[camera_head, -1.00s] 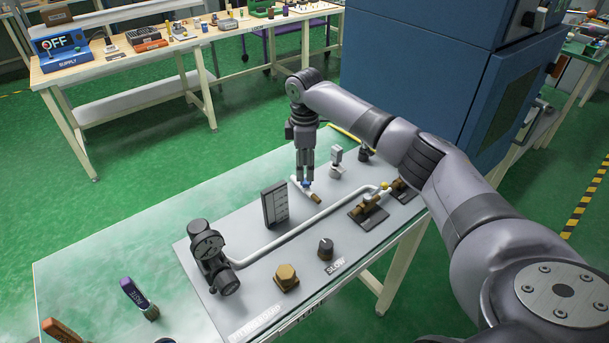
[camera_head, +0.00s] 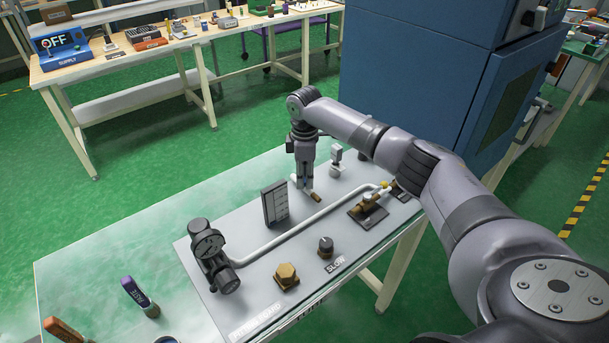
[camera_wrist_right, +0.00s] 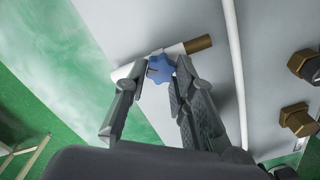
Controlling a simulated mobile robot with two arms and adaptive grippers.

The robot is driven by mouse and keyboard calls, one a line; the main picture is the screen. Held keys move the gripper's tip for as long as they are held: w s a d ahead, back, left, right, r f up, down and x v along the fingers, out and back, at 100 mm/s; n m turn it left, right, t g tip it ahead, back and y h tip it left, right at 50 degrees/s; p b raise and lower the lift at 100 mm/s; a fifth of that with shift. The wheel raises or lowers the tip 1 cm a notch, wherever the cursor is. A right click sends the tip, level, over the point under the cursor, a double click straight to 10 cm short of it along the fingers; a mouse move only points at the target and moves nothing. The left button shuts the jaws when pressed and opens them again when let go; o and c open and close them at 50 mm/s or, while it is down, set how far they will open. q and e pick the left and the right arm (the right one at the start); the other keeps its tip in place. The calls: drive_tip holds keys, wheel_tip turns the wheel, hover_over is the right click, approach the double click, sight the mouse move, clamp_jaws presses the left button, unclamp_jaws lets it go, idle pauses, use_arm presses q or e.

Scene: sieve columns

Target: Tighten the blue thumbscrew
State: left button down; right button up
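The blue thumbscrew (camera_wrist_right: 160,68) is a small lobed knob on a white pipe piece with a brown end (camera_wrist_right: 198,44). In the head view the pipe piece's brown end (camera_head: 316,197) shows at the far side of the grey panel, just below my right gripper (camera_head: 305,184). My right gripper points down. In the right wrist view its fingertips (camera_wrist_right: 161,66) are on either side of the thumbscrew and appear closed against it. In the head view the fingers mostly hide the thumbscrew. My left gripper is not in view.
The grey panel (camera_head: 236,312) also carries a gauge (camera_head: 208,245), a dark upright scale plate (camera_head: 275,203), a long white pipe (camera_head: 272,245), a brass hex nut (camera_head: 287,276), a black knob (camera_head: 326,246) and a brass valve (camera_head: 368,204). A tall blue cabinet (camera_head: 415,80) stands behind my right arm.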

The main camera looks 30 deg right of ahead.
clamp_jaws()
